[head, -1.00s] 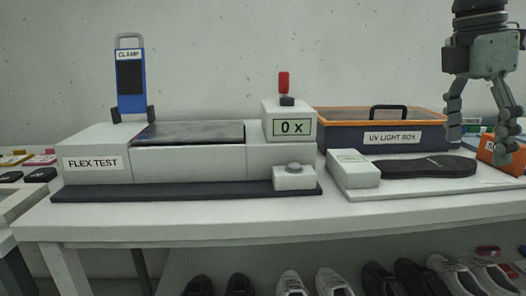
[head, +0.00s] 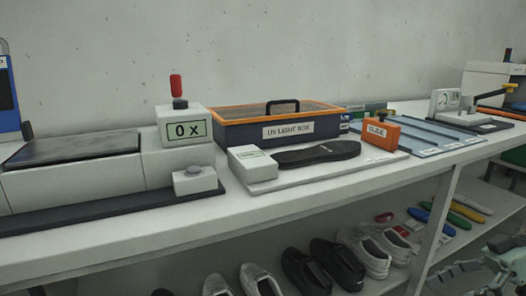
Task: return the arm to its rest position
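Grey-green metal parts of my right arm and gripper (head: 496,264) show in the bottom right corner, low in front of the shelf below the table. They are cut off by the picture edge, and I cannot tell whether the fingers are open or shut. My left gripper is out of view. The orange labelled block (head: 381,133) stands upright at the right end of a white board (head: 262,188), with nothing gripping it. A black shoe sole (head: 318,153) lies flat on that board.
The flex tester (head: 75,180) with its counter reading 0 x stands left. The lidded UV light box (head: 240,134) is behind the sole. A blue-grey tray (head: 425,140) and a white press (head: 490,84) stand right. Shoes and coloured insoles (head: 452,220) fill the shelf below.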

